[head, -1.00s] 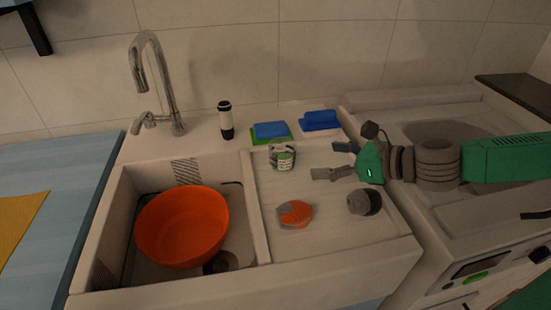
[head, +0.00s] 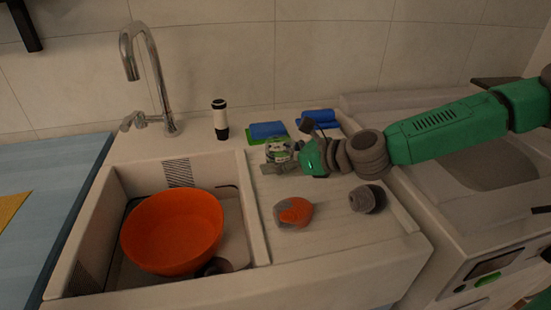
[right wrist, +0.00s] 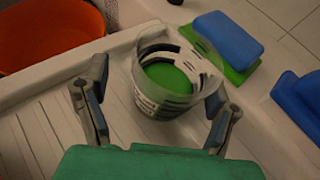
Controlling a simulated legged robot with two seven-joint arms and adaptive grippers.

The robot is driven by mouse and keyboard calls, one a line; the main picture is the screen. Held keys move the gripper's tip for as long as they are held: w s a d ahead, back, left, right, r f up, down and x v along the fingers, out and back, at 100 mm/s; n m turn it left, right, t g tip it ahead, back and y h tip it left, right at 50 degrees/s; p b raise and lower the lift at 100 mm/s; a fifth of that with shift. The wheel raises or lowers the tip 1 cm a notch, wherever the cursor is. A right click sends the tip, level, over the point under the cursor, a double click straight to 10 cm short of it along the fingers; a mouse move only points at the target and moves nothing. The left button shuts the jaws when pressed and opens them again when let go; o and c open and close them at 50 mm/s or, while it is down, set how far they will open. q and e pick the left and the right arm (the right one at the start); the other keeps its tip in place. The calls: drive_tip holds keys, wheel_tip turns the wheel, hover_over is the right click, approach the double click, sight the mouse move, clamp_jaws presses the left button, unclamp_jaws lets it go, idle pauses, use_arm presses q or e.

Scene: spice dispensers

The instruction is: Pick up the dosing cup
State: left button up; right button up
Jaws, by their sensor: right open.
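The dosing cup (head: 279,150) is a small clear cup with dark and white markings and green at its bottom. It stands on the ribbed drainboard beside the sink. In the right wrist view the cup (right wrist: 172,75) stands between the fingers of my right gripper (right wrist: 158,82), with a visible gap at least on the left side. In the head view my right gripper (head: 279,158) is at the cup, coming from the right. It is open, and part of the cup's lower side is hidden by it. My left gripper is not in view.
An orange bowl (head: 172,232) sits in the sink. Blue and green sponges (head: 268,130) and a blue one (head: 318,117) lie behind the cup. A black-and-white bottle (head: 220,120) stands left of them. An orange-and-grey object (head: 293,212) and a grey round one (head: 367,199) lie in front.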

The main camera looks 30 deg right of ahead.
drive_tip(key=shift+w+f, duration=0.3)
drive_tip(key=shift+w, duration=0.1)
drive_tip(key=shift+d+f, duration=0.1)
drive_tip(key=shift+d, duration=0.5)
drive_tip(key=shift+a, duration=0.15)
drive_tip(key=c, duration=1.2)
drive_tip(key=shift+a, duration=0.25)
drive_tip(key=shift+c, duration=1.1)
drive_tip(key=shift+a+r, duration=0.2)
drive_tip(key=shift+a, duration=0.05)
drive_tip(key=shift+w+d+r, duration=0.1)
drive_tip(key=shift+d+r, duration=0.2)
drive_tip(key=shift+d, duration=0.15)
drive_tip(key=shift+d+r, duration=0.1)
drive_tip(key=shift+r, duration=0.15)
drive_tip(key=shift+r+p, duration=0.3)
drive_tip(key=shift+r, duration=0.1)
drive_tip(key=r, duration=0.2)
drive_tip(key=a+r+p, duration=0.1)
drive_tip(key=r, duration=0.1)
drive_tip(key=shift+r, duration=0.25)
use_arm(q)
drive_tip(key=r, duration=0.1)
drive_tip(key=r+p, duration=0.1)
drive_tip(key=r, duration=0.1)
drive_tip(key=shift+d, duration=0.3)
use_arm(e)
drive_tip(key=r, duration=0.3)
drive_tip(key=shift+d+r, duration=0.15)
drive_tip(key=shift+d, duration=0.05)
